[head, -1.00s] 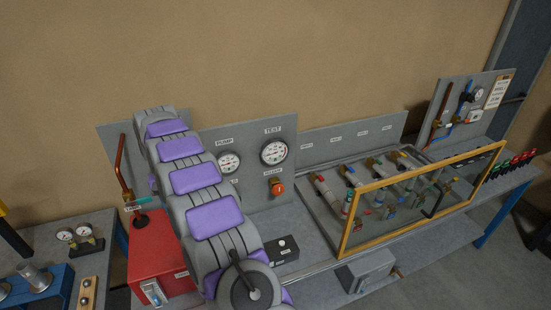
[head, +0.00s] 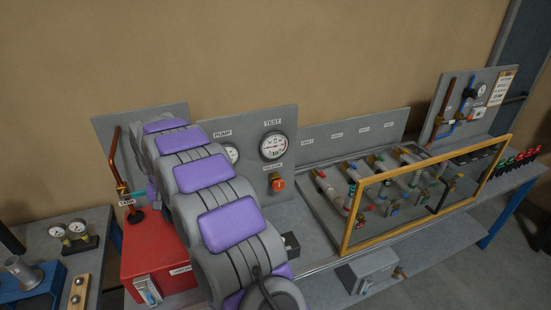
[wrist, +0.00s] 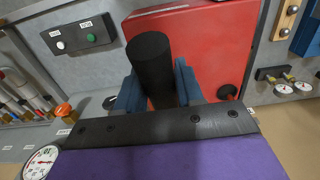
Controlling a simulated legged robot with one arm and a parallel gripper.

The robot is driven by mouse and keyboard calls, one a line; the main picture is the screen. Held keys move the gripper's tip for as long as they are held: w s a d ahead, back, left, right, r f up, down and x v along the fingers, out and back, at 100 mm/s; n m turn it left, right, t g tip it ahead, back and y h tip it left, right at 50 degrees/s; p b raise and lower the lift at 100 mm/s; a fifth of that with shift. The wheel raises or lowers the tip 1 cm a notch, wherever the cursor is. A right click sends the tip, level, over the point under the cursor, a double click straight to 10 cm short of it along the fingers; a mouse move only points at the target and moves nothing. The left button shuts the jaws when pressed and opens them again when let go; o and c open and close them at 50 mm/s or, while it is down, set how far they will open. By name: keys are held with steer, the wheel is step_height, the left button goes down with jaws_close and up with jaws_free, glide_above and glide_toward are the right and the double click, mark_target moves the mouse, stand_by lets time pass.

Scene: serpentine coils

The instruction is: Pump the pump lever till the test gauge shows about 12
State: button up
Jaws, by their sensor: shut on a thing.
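The pump is a red box (head: 158,250) on the left of the bench; it also shows in the wrist view (wrist: 205,45). The pump lever's thick black grip (wrist: 152,58) stands between the blue fingers of my gripper (wrist: 158,90), which is shut on it. In the head view my arm hides the gripper and lever. The white test gauge (head: 273,146) is on the grey panel, with its dark needle too small to read surely.
An orange knob (head: 277,183) sits below the test gauge. A yellow-framed clear guard (head: 345,232) stands over piping to the right. A copper pipe (head: 118,160) rises behind the red box. A small box with white and green buttons (wrist: 78,38) is near my gripper.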

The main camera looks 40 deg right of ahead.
step_height(320, 180, down, 8)
steer(key=s+t+h+b, duration=0.1)
steer(key=t+b, duration=0.2)
steer(key=b, duration=0.4)
steer(key=shift+a, duration=0.15)
steer(key=shift+s+f, duration=0.1)
steer(key=shift+f, duration=0.1)
stand_by(0.3)
steer(key=o, duration=1)
steer(key=shift+a, duration=0.1)
steer(key=shift+r, duration=0.1)
steer(key=shift+c, duration=0.2)
steer(key=v, duration=1.7)
steer(key=shift+a, duration=0.1)
